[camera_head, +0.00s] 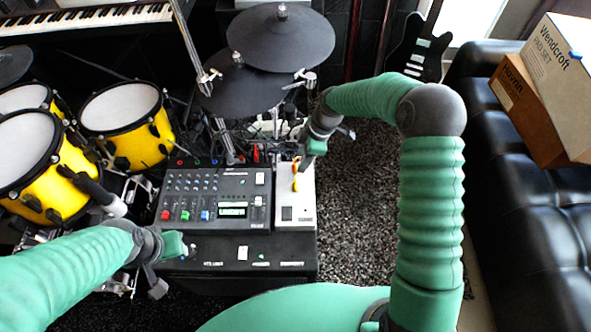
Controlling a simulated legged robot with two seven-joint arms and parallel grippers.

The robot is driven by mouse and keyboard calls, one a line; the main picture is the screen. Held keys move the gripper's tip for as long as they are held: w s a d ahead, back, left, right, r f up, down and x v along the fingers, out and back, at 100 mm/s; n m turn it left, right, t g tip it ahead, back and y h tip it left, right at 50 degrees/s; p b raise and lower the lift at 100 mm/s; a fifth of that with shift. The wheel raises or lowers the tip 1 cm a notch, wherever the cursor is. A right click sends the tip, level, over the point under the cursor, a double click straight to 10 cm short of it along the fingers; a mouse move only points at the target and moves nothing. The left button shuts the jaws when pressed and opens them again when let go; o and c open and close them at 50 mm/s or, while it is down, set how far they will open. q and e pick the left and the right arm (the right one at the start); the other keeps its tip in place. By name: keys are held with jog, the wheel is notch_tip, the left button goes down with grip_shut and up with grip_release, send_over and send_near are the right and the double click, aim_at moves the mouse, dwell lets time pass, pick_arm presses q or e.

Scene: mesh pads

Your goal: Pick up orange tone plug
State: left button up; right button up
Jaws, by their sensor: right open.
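A small orange-yellow piece, which looks like the orange tone plug (295,170), is at the upper part of the light grey box (296,208) to the right of the mixer. Its exact shape is too small to tell. My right gripper (312,155) is open, just above and to the right of it in the picture; I cannot tell whether they touch. My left gripper (170,267) appears open and empty over the front left of the black case.
The mixer (215,198) with coloured knobs sits on the black case (215,268). Yellow drums (130,122) stand left, with dark cymbals (281,38) and stands behind. Carpet (357,190) lies to the right, then a black sofa (545,230) with cardboard boxes (555,75).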

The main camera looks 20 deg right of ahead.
aim_at(296, 166)
jog(key=shift+a+f, duration=0.1)
jog(key=shift+f, duration=0.3)
jog(key=b+x, duration=0.1)
jog(key=x, duration=0.2)
jog(key=b+x, duration=0.1)
jog(key=shift+w+a+f+b, duration=0.25)
jog(key=shift+w+a+b, duration=0.05)
jog(key=shift+a, duration=0.05)
jog(key=shift+r, duration=0.15)
jog(key=shift+c, duration=0.3)
grip_shut()
